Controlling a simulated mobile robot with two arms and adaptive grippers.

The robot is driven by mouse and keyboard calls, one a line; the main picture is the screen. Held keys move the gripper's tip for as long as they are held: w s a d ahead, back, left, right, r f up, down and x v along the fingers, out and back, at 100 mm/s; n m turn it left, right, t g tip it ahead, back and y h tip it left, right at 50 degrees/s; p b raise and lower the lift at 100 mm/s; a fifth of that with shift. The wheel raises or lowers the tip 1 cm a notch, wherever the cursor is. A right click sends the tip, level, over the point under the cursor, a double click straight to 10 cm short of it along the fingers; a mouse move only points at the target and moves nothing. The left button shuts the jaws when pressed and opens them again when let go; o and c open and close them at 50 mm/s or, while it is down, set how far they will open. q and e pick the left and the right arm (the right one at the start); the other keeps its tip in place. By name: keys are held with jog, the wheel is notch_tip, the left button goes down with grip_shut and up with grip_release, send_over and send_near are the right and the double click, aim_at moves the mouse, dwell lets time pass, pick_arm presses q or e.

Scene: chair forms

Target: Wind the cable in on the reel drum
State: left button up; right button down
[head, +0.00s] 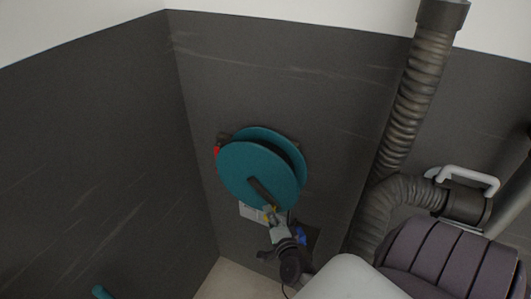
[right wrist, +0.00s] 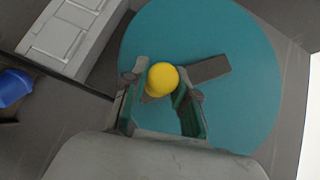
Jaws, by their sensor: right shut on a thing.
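A teal reel drum (head: 252,178) with two round flanges is fixed to the dark wall. A dark crank arm (head: 262,191) lies across its front face. In the right wrist view the drum face (right wrist: 240,105) fills much of the picture, with the crank arm (right wrist: 209,69) ending at a yellow knob (right wrist: 162,79). My right gripper (head: 271,217) is at the lower edge of the drum. In the wrist view its fingers (right wrist: 160,98) stand either side of the yellow knob, shut on it. The cable cannot be made out clearly. My left gripper is not in view.
A ribbed dark duct (head: 408,105) runs down the wall at right. A pale handle (head: 468,178) and a ribbed purple-grey body (head: 450,258) are at lower right.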

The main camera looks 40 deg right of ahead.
jog(key=shift+s+d+r, duration=0.1)
jog(key=shift+d+r, duration=0.05)
jog(key=shift+r, duration=0.3)
jog(key=c, duration=0.9)
grip_release()
jog(key=shift+f, duration=0.1)
jog(key=shift+s, duration=0.15)
jog(key=shift+s+a+f, duration=0.1)
jog(key=shift+s+a, duration=0.15)
jog(key=shift+s, duration=0.1)
jog(key=v, duration=1.1)
